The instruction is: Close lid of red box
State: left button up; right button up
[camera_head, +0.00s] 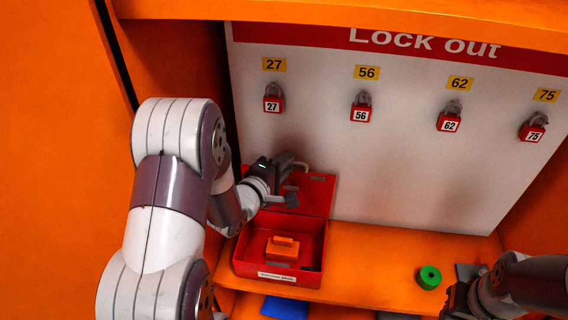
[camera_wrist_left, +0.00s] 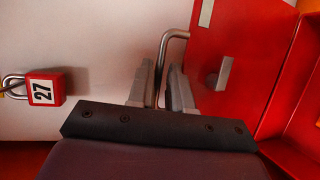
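The red box (camera_head: 312,281) stands on the orange shelf, with its lid (camera_head: 318,195) open and raised against the white board behind. An orange block (camera_head: 283,249) lies inside. My left gripper (camera_head: 294,180) is at the left part of the raised lid. In the left wrist view the lid (camera_wrist_left: 245,80) fills the right side, and a bent metal rod (camera_wrist_left: 174,34) runs between the two fingers of my left gripper (camera_wrist_left: 165,82). The fingers are parted, with gaps beside the rod. My right gripper (camera_head: 456,300) is low at the right; its fingers are unclear.
A white lock-out board (camera_head: 410,190) carries several red padlocks, with padlock 27 (camera_wrist_left: 43,90) close by my left gripper. A green ring (camera_head: 429,277) lies on the shelf near my right gripper. A blue item (camera_head: 285,307) is below the box.

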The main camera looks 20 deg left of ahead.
pick_arm(q)
grip_shut()
dwell(1.4)
